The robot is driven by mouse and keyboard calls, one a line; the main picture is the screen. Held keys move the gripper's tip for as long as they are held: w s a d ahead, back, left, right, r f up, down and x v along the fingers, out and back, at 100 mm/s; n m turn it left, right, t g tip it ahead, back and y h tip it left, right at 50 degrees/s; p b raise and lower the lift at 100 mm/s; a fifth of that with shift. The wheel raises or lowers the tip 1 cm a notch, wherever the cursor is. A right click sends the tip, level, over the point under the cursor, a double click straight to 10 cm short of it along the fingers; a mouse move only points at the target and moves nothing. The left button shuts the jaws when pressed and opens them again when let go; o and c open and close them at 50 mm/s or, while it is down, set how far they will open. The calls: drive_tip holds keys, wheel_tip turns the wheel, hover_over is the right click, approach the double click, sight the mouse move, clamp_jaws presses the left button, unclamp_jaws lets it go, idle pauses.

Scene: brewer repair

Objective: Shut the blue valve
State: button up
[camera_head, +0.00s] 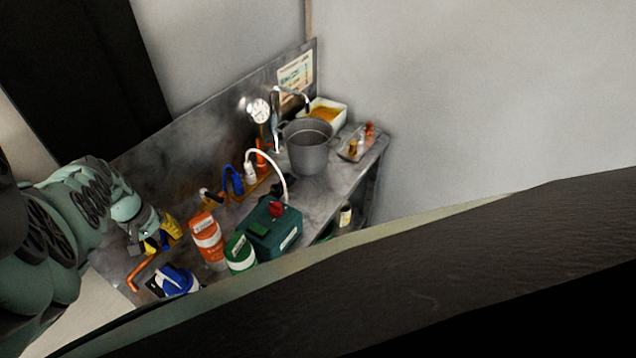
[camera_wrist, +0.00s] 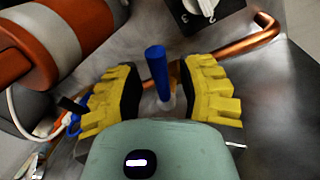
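The blue valve shows in the wrist view as an upright blue handle (camera_wrist: 156,70) on a pale stem at a copper pipe (camera_wrist: 245,42). My gripper (camera_wrist: 158,88) is open, with one yellow-padded finger on each side of the handle. I see gaps between the handle and both pads, so it is not gripped. In the head view my gripper (camera_head: 160,236) is low over the left end of the metal bench, and its fingers mostly hide the valve there.
An orange-and-white canister (camera_head: 207,240) stands close to my gripper's right, beside a green canister (camera_head: 240,254) and a green box (camera_head: 274,230) with a red knob. A blue-and-white device (camera_head: 176,281) is near the bench's front edge. A grey pot (camera_head: 308,148) stands farther back.

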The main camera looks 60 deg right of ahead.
clamp_jaws()
idle(0.3)
drive_tip(key=shift+s+d+n+t+p, duration=0.15)
drive_tip(key=shift+d+n+p, duration=0.15)
drive_tip(key=shift+n, duration=0.65)
drive_tip(key=shift+d+n+t+p, duration=0.2)
drive_tip(key=shift+d+n, duration=0.15)
drive_tip(key=shift+n, duration=0.55)
drive_tip(key=shift+s+d+n+t+p, duration=0.1)
drive_tip(key=shift+d+n+t+p, duration=0.2)
drive_tip(key=shift+n, duration=0.65)
drive_tip(key=shift+o, duration=0.7)
unclamp_jaws()
drive_tip(key=shift+r, duration=0.15)
